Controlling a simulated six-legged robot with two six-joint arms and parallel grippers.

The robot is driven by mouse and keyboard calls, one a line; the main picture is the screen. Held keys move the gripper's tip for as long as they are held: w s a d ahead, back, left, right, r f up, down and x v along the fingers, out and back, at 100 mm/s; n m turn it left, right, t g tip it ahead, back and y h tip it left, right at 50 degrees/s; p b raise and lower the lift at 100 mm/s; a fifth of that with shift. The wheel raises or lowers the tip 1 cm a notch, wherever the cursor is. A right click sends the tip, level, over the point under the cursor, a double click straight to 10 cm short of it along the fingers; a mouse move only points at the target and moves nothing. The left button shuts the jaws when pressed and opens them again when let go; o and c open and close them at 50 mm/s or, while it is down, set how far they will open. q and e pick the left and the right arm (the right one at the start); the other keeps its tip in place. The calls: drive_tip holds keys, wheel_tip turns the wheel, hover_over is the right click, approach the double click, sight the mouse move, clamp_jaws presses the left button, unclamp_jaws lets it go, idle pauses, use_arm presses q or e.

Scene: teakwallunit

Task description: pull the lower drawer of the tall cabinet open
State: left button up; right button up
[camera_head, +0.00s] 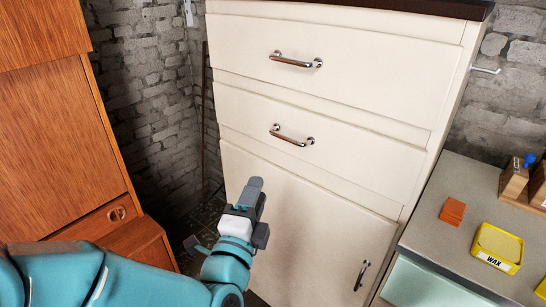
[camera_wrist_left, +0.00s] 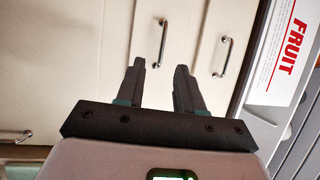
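The tall cream cabinet (camera_head: 290,215) has two drawers above a door in the head view. Its lower drawer (camera_head: 365,155) appears closed and has a metal bar handle (camera_head: 291,135). My left gripper (camera_head: 254,190) is in front of the cabinet, below and left of that handle in the picture. In the left wrist view my left gripper (camera_wrist_left: 160,68) is open with nothing between its fingers. The lower drawer's handle (camera_wrist_left: 161,42) shows beyond the fingertips, lined up with the gap and apparently apart from them. My right gripper is in neither view.
The upper drawer's handle (camera_head: 296,61) is above, and the door handle (camera_head: 361,275) is low right. A teak unit (camera_head: 60,130) stands left. A grey worktop (camera_head: 470,200) at right holds a yellow wax tin (camera_head: 497,247) and an orange block (camera_head: 452,211). A FRUIT box (camera_wrist_left: 280,55) shows in the wrist view.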

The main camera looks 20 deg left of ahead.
use_arm(q)
drive_tip(key=d+r+p, duration=0.1)
drive_tip(key=d, duration=0.1)
drive_tip(key=p, duration=1.1)
approach(284, 139)
drive_tip(key=w, duration=0.2)
drive_tip(key=w+r, duration=0.1)
drive_tip(key=w, duration=0.4)
drive_tip(key=shift+w+a+r, duration=0.1)
drive_tip(key=shift+a+r, duration=0.1)
drive_tip(key=shift+r, duration=0.05)
drive_tip(key=shift+w+f+p, duration=0.1)
drive_tip(key=shift+w+p, duration=0.25)
drive_tip(key=shift+w, duration=0.35)
clamp_jaws()
drive_tip(key=shift+a, duration=0.1)
